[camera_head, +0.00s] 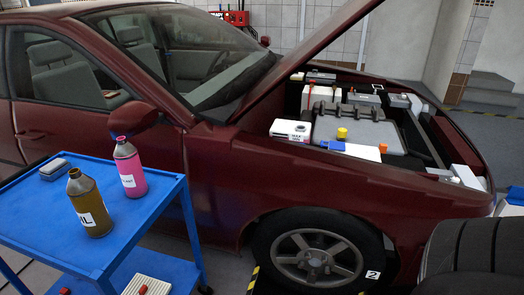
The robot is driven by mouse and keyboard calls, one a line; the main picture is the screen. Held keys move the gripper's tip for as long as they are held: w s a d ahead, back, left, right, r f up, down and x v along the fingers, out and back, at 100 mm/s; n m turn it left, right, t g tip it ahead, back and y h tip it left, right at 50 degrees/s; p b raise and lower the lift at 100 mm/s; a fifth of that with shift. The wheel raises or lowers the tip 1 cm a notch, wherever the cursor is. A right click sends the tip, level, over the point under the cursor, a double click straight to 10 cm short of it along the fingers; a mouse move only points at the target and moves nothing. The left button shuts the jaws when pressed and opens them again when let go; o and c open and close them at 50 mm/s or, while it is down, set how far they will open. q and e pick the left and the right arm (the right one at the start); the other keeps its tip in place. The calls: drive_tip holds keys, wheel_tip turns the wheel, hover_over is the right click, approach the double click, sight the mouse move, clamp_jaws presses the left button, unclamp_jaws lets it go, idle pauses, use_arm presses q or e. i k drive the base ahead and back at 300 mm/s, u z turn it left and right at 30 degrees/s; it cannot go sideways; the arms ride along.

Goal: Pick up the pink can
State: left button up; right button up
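The pink can (130,172) stands upright on the top shelf of the blue cart (115,235) at the left. The can is almost fully visible. Neither of my grippers shows in the head view.
A grey block (55,169) lies at the cart's back left corner. A dark red car (245,160) with its hood raised stands right behind the cart, its side mirror (133,117) near the can. Tires (470,262) stand at the lower right. The cart top's right part is clear.

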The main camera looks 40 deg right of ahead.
sight(126, 155)
drive_tip(key=u, duration=0.5)
drive_tip(key=i, duration=0.75)
drive_tip(key=z, duration=2.5)
drive_tip(key=i, duration=0.5)
drive_tip(key=u, duration=0.1)
drive_tip(key=k, duration=1)
drive_tip(key=z, duration=0.95)
drive_tip(key=i, duration=0.7)
drive_tip(key=u, duration=2.2)
drive_tip(key=i, duration=0.2)
drive_tip(key=u, duration=0.1)
